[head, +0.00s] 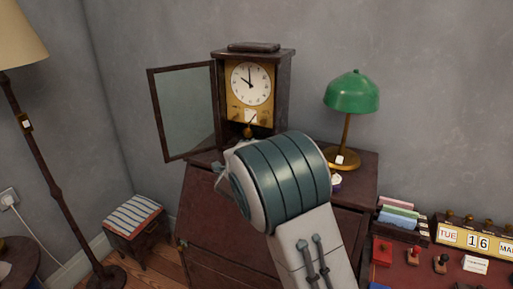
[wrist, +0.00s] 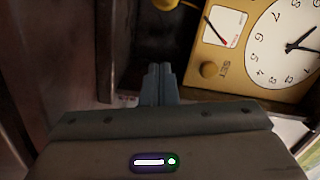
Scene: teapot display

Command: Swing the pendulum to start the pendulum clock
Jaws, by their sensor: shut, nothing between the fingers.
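The pendulum clock (head: 283,88) stands upright on the dark wooden desk in the head view. Its glass door (head: 187,110) hangs open to the left. A brassy bob, which looks like the pendulum (head: 248,131), shows below the clock face, partly above my arm. In the wrist view, a brassy round piece at the top edge (wrist: 165,4) looks like the same bob, cut off by the frame. My gripper (wrist: 158,72) is shut and empty, beside the yellow clock panel (wrist: 225,82) and apart from the bob. In the head view my arm hides the fingers.
A green lamp (head: 351,92) stands right of the clock, with a small cupcake-like item (head: 335,181) near its base. The open door bounds the clock's left side. A card holder (head: 400,222) and calendar (head: 478,241) are further right.

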